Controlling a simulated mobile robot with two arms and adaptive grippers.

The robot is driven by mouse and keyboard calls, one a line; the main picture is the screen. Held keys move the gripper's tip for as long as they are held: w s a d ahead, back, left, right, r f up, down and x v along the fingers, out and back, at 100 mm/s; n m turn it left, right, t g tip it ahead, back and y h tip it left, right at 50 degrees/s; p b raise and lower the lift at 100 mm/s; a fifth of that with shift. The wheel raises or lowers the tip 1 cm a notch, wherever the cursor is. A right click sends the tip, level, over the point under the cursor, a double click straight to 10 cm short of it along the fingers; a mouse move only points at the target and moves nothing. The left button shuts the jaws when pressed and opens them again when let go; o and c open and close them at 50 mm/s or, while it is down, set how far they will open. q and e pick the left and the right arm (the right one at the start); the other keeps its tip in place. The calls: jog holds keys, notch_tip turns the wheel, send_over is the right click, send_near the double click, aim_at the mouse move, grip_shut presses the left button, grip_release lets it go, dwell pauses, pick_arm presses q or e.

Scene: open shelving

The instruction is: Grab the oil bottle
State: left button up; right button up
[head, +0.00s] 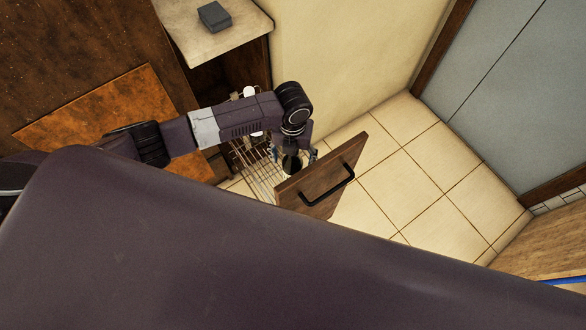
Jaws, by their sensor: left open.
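My left arm reaches in from the left over a pulled-out wire rack (257,172) with a wooden front. My left gripper (300,162) points down just behind that front, above the rack's outer end; it is small and partly dark, and its jaws are open. I cannot clearly make out an oil bottle. A small white object (249,92) shows beyond my forearm, and another white bit shows just below the forearm; I cannot tell what they are. My arm hides much of the rack. My right gripper is out of view.
The wooden front (322,178) with a black handle (328,186) stands out over the tiled floor (405,185). A pale counter (213,32) holds a grey box (214,16). Free floor lies to the right. My own body covers the lower part of the view.

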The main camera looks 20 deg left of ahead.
pick_arm(q)
notch_tip(320, 180, down, 2)
jog(key=shift+f, duration=0.15)
grip_shut()
jog(key=shift+w, duration=0.1)
dwell(0.4)
